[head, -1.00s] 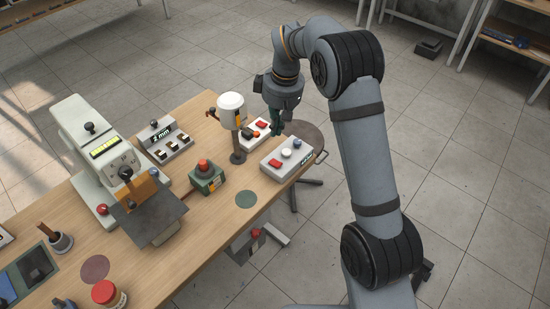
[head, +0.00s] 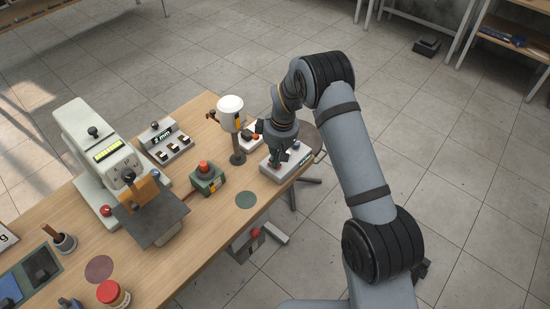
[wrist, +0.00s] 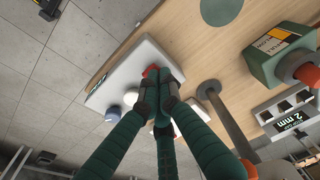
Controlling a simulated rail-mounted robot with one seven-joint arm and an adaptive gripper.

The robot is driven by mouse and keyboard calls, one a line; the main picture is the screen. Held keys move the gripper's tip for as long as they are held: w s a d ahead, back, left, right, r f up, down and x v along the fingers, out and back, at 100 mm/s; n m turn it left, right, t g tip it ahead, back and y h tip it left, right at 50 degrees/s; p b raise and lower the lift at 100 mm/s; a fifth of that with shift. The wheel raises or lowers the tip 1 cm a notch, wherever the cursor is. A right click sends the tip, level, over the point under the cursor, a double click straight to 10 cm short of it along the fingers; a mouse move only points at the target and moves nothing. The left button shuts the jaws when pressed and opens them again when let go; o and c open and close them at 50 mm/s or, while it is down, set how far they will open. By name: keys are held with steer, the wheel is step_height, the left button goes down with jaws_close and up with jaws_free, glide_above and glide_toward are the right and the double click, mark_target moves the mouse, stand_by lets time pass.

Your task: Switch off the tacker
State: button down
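A pale control box (head: 270,172) sits at the table's right edge. My gripper (head: 276,163) points down over this box. Its green fingers (wrist: 158,76) are together, with tips right at the red switch and partly covering it. I cannot tell whether they touch it. No object shows between them. Which machine this box belongs to is not readable.
A second box with a red switch (head: 247,132) stands behind, partly hidden by my arm. A white-topped post (head: 231,115), a green box with a red button (head: 207,178) and a pale machine (head: 80,130) with a display stand to the left.

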steer(key=f+b, duration=0.2)
steer(key=b, duration=0.1)
steer(key=shift+s+d+b, duration=0.3)
steer(key=shift+d, duration=0.1)
steer(key=shift+s+d+b, duration=0.1)
steer(key=shift+d+b, duration=0.05)
steer(key=shift+b, duration=0.35)
steer(key=shift+r+p, duration=0.35)
steer(key=shift+p, duration=0.05)
steer(key=shift+w+a+r, duration=0.2)
steer(key=shift+w+a, duration=0.25)
steer(key=shift+a, duration=0.2)
